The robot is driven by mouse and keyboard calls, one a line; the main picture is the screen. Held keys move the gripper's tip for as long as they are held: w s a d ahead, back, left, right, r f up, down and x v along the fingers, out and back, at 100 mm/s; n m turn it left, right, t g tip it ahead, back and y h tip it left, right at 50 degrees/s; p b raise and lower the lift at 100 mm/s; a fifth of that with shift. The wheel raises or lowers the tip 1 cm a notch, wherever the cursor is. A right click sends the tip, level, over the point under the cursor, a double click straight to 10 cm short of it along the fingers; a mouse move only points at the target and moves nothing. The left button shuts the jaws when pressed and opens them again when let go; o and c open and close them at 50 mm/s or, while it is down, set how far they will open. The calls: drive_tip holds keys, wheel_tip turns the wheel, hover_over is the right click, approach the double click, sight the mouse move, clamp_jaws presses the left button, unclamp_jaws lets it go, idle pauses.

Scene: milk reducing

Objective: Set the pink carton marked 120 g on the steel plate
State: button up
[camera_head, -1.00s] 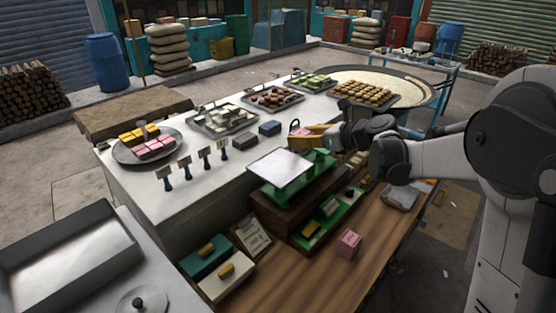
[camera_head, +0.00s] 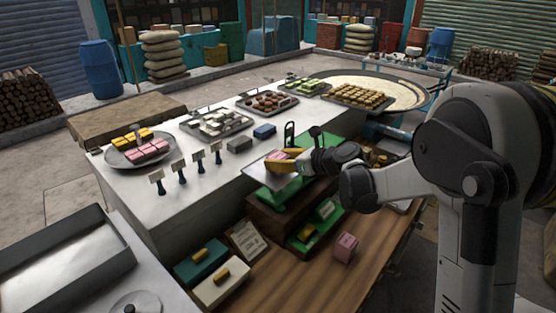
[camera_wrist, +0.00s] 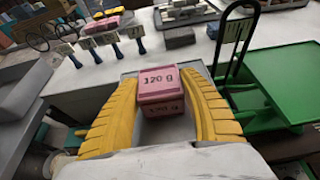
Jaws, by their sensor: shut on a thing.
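A pink carton marked 120 g (camera_wrist: 169,86) sits between the yellow fingers of my gripper (camera_wrist: 166,108). In the head view the held carton (camera_head: 277,155) and my gripper (camera_head: 287,161) are over the steel plate (camera_head: 256,174) of the green scale (camera_head: 286,195). My gripper is shut on the carton, and its label reads clearly in the wrist view. The fingers and carton hide part of the plate. I cannot tell whether the carton touches the plate or hangs just above it.
Another pink carton (camera_head: 345,247) sits on the wooden shelf. A black upright handle (camera_wrist: 236,45) stands beside the plate, right of the carton in the wrist view. Grey and blue blocks (camera_head: 264,131) lie behind the scale. A round tray (camera_head: 116,159) holds yellow and pink pieces.

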drive_tip(key=o, duration=1.2)
drive_tip(key=shift+f, duration=0.1)
drive_tip(key=shift+c, duration=0.2)
drive_tip(key=shift+r+p, duration=0.25)
drive_tip(key=shift+p, duration=0.05)
drive_tip(key=p+v, duration=0.1)
drive_tip(key=v, duration=1.1)
drive_tip(key=s+d+n+h, duration=0.2)
drive_tip(key=s+n+h, duration=0.1)
drive_tip(key=s+n, duration=0.6)
drive_tip(key=s+d+f+n+g+h, duration=0.1)
drive_tip(key=s+d+n+h, duration=0.1)
drive_tip(key=s+n, duration=0.7)
drive_tip(key=s+d+f+n+g+h, duration=0.1)
drive_tip(key=s+n+h, duration=0.3)
drive_tip(key=s+n, duration=0.5)
drive_tip(key=shift+s+d+f+h, duration=0.2)
drive_tip(key=shift+s+d+h, duration=0.1)
drive_tip(key=shift+s+d, duration=0.7)
